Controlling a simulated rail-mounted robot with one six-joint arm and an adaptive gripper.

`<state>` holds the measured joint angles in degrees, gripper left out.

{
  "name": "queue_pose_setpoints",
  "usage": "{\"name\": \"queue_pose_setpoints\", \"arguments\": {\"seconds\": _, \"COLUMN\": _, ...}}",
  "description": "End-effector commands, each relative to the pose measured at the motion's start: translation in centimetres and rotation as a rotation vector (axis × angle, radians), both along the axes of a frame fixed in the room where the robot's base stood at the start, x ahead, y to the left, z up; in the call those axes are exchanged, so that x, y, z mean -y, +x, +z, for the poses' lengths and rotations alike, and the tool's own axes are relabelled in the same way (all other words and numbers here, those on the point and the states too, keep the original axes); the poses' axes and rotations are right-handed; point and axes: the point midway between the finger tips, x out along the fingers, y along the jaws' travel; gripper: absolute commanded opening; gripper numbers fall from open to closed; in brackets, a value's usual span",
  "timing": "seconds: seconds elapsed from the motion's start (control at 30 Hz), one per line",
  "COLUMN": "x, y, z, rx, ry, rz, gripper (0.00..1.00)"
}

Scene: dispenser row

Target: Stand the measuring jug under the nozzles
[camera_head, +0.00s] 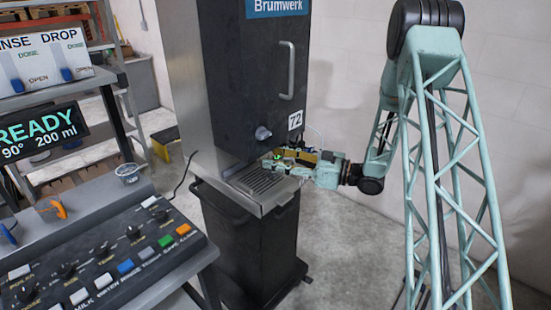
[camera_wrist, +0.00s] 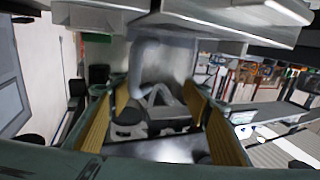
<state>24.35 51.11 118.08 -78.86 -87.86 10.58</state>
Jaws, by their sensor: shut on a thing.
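My gripper (camera_head: 286,158) is at the front of the dark dispenser (camera_head: 245,75), just above the slotted drip tray (camera_head: 262,184). In the wrist view its two yellow-padded fingers (camera_wrist: 157,118) stand wide apart with a thing held between them. That fits a clear measuring jug, but its outline, tilt and base are hard to make out. I cannot tell whether it touches the tray. The nozzles are hidden under the dispenser housing in the head view.
A small clear cup (camera_head: 129,173) stands on the left bench behind the button console (camera_head: 100,255). A display (camera_head: 42,134) reads READY, 90°, 200 ml. A black bin (camera_head: 250,245) is below the tray. Floor to the right of the dispenser is clear.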

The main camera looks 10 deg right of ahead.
Motion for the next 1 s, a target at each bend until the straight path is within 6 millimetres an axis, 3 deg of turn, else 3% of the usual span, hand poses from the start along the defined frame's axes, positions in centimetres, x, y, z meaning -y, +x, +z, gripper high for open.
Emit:
{"name": "queue_pose_setpoints", "arguments": {"seconds": 0.2, "x": 0.00, "y": 0.00, "z": -0.29, "rx": 0.000, "ry": 0.000, "rz": 0.000, "gripper": 0.33}}
{"name": "queue_pose_setpoints", "arguments": {"seconds": 0.23, "x": 0.01, "y": 0.01, "z": -0.24, "rx": 0.000, "ry": 0.000, "rz": 0.000, "gripper": 0.47}}
{"name": "queue_pose_setpoints", "arguments": {"seconds": 0.4, "x": 0.01, "y": 0.01, "z": -0.23, "rx": 0.000, "ry": 0.000, "rz": 0.000, "gripper": 0.60}}
{"name": "queue_pose_setpoints", "arguments": {"seconds": 1.0, "x": 0.95, "y": -0.58, "z": -0.24, "rx": 0.000, "ry": 0.000, "rz": -0.002, "gripper": 0.60}}
